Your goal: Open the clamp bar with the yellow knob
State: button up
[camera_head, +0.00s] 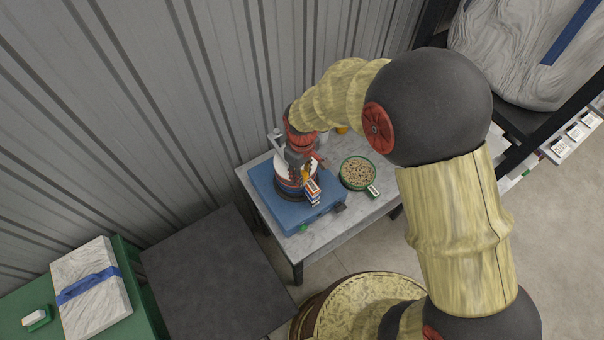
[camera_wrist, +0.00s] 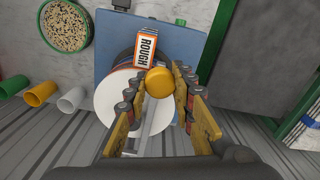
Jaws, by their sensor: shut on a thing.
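The yellow knob (camera_wrist: 159,82) is between the fingertips of my gripper (camera_wrist: 160,88) in the wrist view. The fingers are shut on it. A pale grey bar (camera_wrist: 146,138), which looks like the clamp bar, runs down from below the knob between the fingers; its far end is hidden. A white disc (camera_wrist: 112,108) lies beneath, left of the knob, on a blue base (camera_wrist: 184,42). The base also shows in the head view (camera_head: 296,219), with my gripper (camera_head: 298,172) over it. I cannot tell the bar's angle there.
An orange and white box marked ROUGH (camera_wrist: 147,46) is right beside the knob. A green-rimmed bowl of seeds (camera_head: 357,172) stands on the grey table (camera_head: 345,214). A ribbed wall (camera_head: 150,110) is behind.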

jog(key=shift+a, duration=0.1)
grip_shut()
jog(key=shift+s+a+m, duration=0.25)
jog(key=shift+a+m, duration=0.05)
jog(key=shift+a, duration=0.2)
jog(key=w+a+m+b, duration=0.2)
jog(key=a+m, duration=0.5)
jog(key=a, duration=0.5)
jog(key=w+a+m+b, duration=0.2)
jog(key=a+m, duration=0.5)
jog(key=a, duration=0.5)
jog(key=shift+w+b, duration=0.15)
jog(key=shift+b, duration=0.25)
jog(key=o, duration=1.1)
grip_release()
jog(key=shift+d, duration=0.1)
